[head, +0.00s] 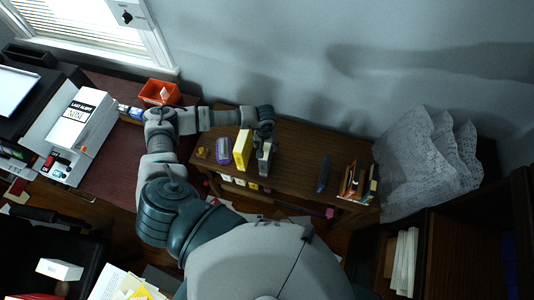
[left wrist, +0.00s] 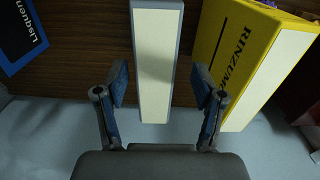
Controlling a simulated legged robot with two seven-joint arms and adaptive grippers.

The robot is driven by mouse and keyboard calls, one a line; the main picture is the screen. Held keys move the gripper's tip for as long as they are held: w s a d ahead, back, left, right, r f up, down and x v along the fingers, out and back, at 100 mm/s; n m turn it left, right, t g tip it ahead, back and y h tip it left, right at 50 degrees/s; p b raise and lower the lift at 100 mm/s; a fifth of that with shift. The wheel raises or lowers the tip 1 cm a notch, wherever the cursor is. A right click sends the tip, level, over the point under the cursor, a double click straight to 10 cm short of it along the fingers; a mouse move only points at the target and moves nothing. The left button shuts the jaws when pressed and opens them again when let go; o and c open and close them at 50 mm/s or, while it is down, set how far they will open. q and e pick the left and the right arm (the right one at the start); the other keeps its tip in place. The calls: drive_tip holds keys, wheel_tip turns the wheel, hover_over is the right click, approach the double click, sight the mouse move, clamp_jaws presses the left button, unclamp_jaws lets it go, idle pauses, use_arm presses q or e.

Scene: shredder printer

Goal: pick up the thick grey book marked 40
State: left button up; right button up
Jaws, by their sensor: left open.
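A grey-covered book (left wrist: 155,62) stands with its pale page edge toward the left wrist camera. No 40 can be read on it in that view. In the head view a grey book (head: 264,160) stands on the wooden shelf top, just below my left gripper and partly hidden by it. My left gripper (head: 265,132) is open, and in the left wrist view its two fingers (left wrist: 161,90) are on either side of the book, with gaps between them and its covers. My right gripper is not in view.
A yellow book (left wrist: 245,50) stands close beside the grey one, also in the head view (head: 243,149). A dark blue book (left wrist: 22,32) lies apart on the other side. A purple item (head: 223,152) and a row of books (head: 357,183) share the shelf top (head: 295,160).

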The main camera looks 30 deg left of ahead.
use_arm(q)
drive_tip(key=f, duration=0.1)
drive_tip(key=f+p, duration=0.1)
drive_tip(key=f, duration=0.2)
drive_tip(key=shift+w+d+f, duration=0.1)
drive_tip(key=shift+w+f, duration=0.1)
drive_tip(key=shift+w, duration=0.1)
drive_tip(key=shift+f+p, duration=0.3)
drive_tip(key=shift+f, duration=0.25)
drive_tip(key=shift+r, duration=0.1)
clamp_jaws()
